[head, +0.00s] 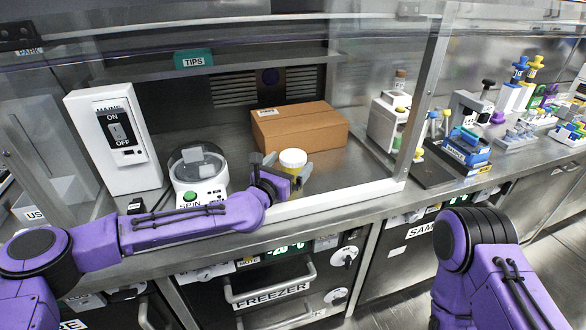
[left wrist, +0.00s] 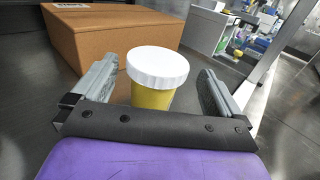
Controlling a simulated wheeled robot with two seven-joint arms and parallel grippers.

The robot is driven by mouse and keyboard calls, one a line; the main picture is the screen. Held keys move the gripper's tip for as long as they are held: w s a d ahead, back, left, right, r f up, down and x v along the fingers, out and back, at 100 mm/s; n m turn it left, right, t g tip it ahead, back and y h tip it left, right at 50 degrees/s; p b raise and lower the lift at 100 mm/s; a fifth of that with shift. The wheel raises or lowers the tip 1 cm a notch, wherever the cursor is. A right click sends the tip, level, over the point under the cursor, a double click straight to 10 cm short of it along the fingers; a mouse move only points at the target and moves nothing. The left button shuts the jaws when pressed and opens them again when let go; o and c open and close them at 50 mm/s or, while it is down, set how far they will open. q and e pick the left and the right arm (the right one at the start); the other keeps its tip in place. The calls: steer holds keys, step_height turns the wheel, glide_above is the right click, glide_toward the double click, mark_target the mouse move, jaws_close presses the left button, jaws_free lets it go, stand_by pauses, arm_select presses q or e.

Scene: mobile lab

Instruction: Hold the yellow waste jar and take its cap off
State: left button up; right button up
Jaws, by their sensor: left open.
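The yellow waste jar (left wrist: 152,96) stands upright on the steel bench and wears a white cap (left wrist: 157,66). In the head view the cap (head: 293,158) shows in front of the cardboard box, with a little of the yellow body (head: 291,170) below it. My left gripper (left wrist: 158,88) is open, with one finger on each side of the jar and a visible gap on both sides. It also shows in the head view (head: 290,172). The jar's lower part is hidden by the gripper. My right arm shows at the lower right of the head view; its gripper is out of frame.
A cardboard box (head: 300,128) stands just behind the jar. A spin device (head: 200,175) and a white on/off switch box (head: 114,140) stand to the left. A glass hood panel and its post (head: 421,95) are to the right. Freezer drawers (head: 270,290) are below the bench edge.

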mark_target(293, 155)
arm_select(q)
steer(key=x, duration=0.3)
steer(key=shift+a, duration=0.2)
steer(key=shift+w+d, duration=0.2)
steer(key=shift+w, duration=0.1)
steer(key=c, duration=1)
steer(key=shift+o, duration=0.2)
steer(key=shift+r, duration=0.1)
steer(key=shift+r, duration=0.3)
steer(key=r, duration=0.1)
steer(key=s+r, duration=0.1)
steer(key=r, duration=0.1)
steer(key=shift+d+r, duration=0.1)
steer(key=shift+r, duration=0.15)
steer(key=s+d+r+b, duration=0.2)
steer(key=s+d+r, duration=0.2)
steer(key=s+r, duration=0.4)
steer(key=s, duration=0.4)
steer(key=shift+s+r, duration=0.2)
steer(key=shift+r, duration=0.1)
